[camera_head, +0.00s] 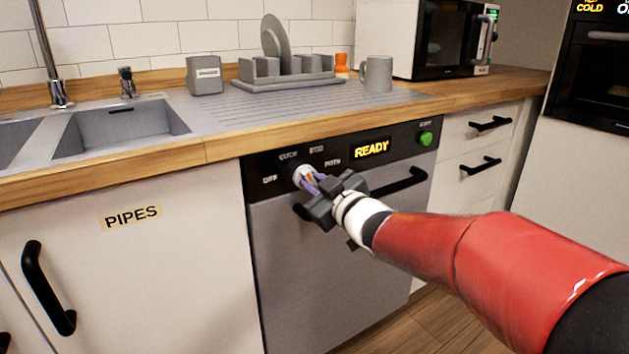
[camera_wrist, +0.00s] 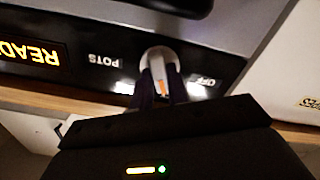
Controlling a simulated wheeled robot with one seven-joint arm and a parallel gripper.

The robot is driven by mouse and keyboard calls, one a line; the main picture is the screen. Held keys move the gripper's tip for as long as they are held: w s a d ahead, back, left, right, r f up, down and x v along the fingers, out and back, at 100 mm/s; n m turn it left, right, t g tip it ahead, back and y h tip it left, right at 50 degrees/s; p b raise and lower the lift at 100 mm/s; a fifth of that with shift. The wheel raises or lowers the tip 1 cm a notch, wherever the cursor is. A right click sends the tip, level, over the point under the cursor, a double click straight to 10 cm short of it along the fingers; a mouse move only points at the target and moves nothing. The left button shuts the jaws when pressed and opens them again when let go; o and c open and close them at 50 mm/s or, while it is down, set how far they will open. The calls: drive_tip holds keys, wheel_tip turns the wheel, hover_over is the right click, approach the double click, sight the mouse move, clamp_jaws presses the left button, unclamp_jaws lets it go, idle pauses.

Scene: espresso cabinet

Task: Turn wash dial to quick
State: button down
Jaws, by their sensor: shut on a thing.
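The wash dial (camera_head: 300,171) is a pale round knob on the dishwasher's black control panel, with the labels OFF, QUICK, ECO and POTS around it. In the wrist view, which is upside down, the dial (camera_wrist: 159,54) is at the top middle between POTS and OFF. My gripper (camera_head: 309,182) is at the dial with its fingers shut on it. In the wrist view the fingers (camera_wrist: 163,90) close around the knob, with a small orange mark between them. They partly hide the dial, and I cannot tell which label it points to.
The display (camera_head: 372,149) reads READY, with a green button (camera_head: 426,138) to its right. The dishwasher's black handle (camera_head: 402,182) lies just below, close to my gripper. The worktop edge (camera_head: 225,147) overhangs the panel. The floor in front is clear.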

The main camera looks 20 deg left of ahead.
idle(0.5)
drive_tip(key=c, duration=1.4)
unclamp_jaws()
drive_tip(key=shift+o, duration=0.2)
drive_tip(key=v, duration=0.7)
drive_tip(key=shift+s+d, duration=0.25)
drive_tip(key=shift+s, duration=0.05)
